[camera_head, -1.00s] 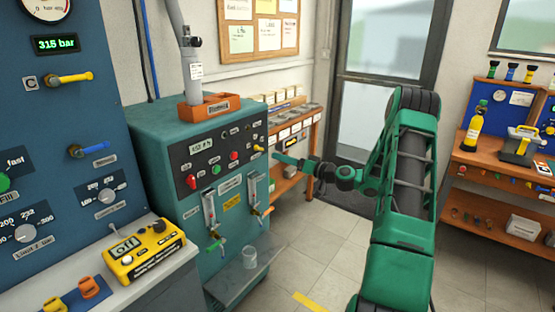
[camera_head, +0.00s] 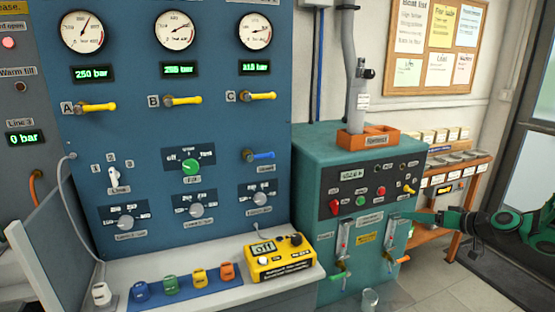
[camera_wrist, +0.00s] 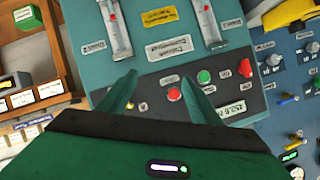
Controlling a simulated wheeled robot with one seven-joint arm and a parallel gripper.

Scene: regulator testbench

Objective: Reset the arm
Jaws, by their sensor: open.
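My gripper (camera_wrist: 160,95) is open in the wrist view, its two green fingers apart with nothing between them. The teal test cabinet (camera_wrist: 95,40) with red and green buttons and two flow tubes lies beyond the fingers; I cannot tell whether they touch it. In the head view my green arm enters from the right edge, and a finger tip (camera_head: 425,217) shows in front of the right side of the teal cabinet (camera_head: 310,160), near its right flow tube (camera_head: 391,240).
A blue panel (camera_head: 90,150) with gauges and yellow levers stands at left. A yellow meter (camera_head: 281,260) reading "off" and several coloured connectors are on the grey bench (camera_head: 150,245). A clear cup (camera_head: 370,301) is below the cabinet. A wooden shelf (camera_head: 440,185) stands behind at right.

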